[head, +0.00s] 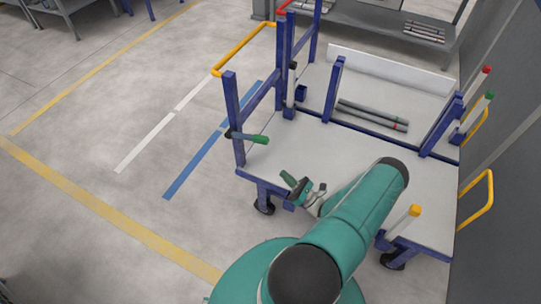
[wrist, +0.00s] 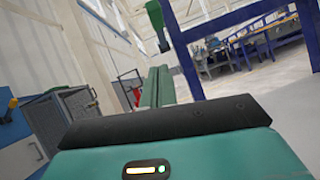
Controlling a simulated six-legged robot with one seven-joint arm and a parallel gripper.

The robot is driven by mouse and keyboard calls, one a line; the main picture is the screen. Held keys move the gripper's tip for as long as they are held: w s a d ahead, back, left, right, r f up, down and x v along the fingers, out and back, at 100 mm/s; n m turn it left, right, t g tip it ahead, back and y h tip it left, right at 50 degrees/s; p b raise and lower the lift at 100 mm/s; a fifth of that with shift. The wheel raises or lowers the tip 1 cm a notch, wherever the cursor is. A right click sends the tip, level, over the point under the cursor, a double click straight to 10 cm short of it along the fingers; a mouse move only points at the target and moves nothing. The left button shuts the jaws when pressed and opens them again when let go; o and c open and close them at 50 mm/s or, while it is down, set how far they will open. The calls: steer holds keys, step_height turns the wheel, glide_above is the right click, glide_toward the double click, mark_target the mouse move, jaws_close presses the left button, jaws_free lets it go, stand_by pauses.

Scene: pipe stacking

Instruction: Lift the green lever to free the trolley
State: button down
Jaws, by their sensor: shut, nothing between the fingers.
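The green lever (head: 250,138) sticks out roughly level to the right from the blue corner post of the trolley (head: 330,155). In the wrist view, a dark green handle that looks like the lever (wrist: 156,20) shows at the top beside a blue post, beyond my fingertips. My gripper (head: 289,179) is over the trolley's near-left part, right of and nearer than the lever, apart from it. In the wrist view my gripper's green fingers (wrist: 157,75) lie together, shut and empty, pointing toward the post. Its exact height against the lever is unclear.
Grey pipes (head: 375,114) lie on the trolley deck. Blue uprights and a yellow rail (head: 243,48) stand at its left side. Posts with red and green tops (head: 487,72) stand at the right, near a dark wall. The floor left of the trolley is clear, with painted lines.

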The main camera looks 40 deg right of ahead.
steer(key=s+d+r+x, duration=0.1)
steer(key=r+x, duration=0.1)
steer(key=x, duration=1)
steer(key=shift+w+r, duration=0.2)
steer(key=shift+r, duration=0.2)
steer(key=shift+a, duration=0.1)
steer(key=shift+r, duration=0.1)
